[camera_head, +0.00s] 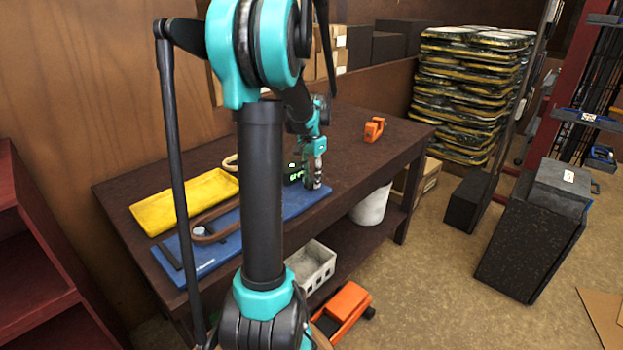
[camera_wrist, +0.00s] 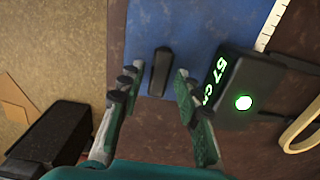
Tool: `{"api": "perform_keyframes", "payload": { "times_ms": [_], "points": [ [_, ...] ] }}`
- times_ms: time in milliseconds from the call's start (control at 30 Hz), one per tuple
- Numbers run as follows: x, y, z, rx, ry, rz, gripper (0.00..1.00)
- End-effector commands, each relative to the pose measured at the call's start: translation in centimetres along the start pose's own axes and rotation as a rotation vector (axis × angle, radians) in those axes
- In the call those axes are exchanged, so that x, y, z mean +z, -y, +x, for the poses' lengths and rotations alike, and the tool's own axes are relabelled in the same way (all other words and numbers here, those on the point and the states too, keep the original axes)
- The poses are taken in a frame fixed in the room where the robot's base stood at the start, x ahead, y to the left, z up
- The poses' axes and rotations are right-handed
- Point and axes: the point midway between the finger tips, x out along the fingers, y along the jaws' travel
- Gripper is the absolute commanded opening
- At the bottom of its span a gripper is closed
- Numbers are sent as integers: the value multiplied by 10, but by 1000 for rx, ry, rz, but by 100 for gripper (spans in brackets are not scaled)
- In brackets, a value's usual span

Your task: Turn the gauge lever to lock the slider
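The gauge is a dark box with a lit green readout (camera_wrist: 235,90) and a round green light, at the right of the wrist view. It also shows beside my gripper in the head view (camera_head: 294,172). A short upright-looking black bar (camera_wrist: 160,72), seemingly the gauge lever, lies over the blue mat (camera_wrist: 200,25) in the wrist view. My gripper (camera_wrist: 157,76) is open, with one finger on each side of the bar and visible gaps to both. In the head view my gripper (camera_head: 315,184) is low over the mat's right end. The slider cannot be made out clearly.
A pale ruled strip (camera_wrist: 270,25) extends from the gauge. A tan ring (camera_wrist: 305,128) lies beside it. A yellow tray (camera_head: 180,203) is at the table's left, an orange tool (camera_head: 374,130) at its right. The table's front edge is close to the gripper.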

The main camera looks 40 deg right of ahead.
Motion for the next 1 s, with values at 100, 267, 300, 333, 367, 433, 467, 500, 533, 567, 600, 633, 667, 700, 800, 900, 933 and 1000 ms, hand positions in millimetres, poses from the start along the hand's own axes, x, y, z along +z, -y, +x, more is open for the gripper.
{"api": "perform_keyframes", "payload": {
  "times_ms": [100,267,300,333,367,433,467,500,533,567,600,633,667,700,800,900,933,1000],
  "points": [
    [0,0,0,0,0,0,40],
    [0,0,0,0,1,-1,40],
    [0,0,-1,0,1,-1,40],
    [0,0,-2,0,1,-1,40],
    [0,0,-3,1,1,-1,40],
    [0,0,-10,1,1,-1,40],
    [0,0,-14,1,1,-1,40],
    [0,0,-20,1,1,-1,40],
    [0,0,-25,1,1,-1,40],
    [1,0,-30,1,1,-1,40],
    [0,0,-39,1,1,-1,40],
    [0,0,-45,1,1,-1,40],
    [0,0,-51,1,1,-1,40],
    [1,0,-60,0,1,-1,40],
    [0,0,-79,0,1,-1,40],
    [0,0,-96,0,1,0,40],
    [0,0,-100,0,1,0,40],
    [0,0,-109,0,1,0,40]
  ]
}}
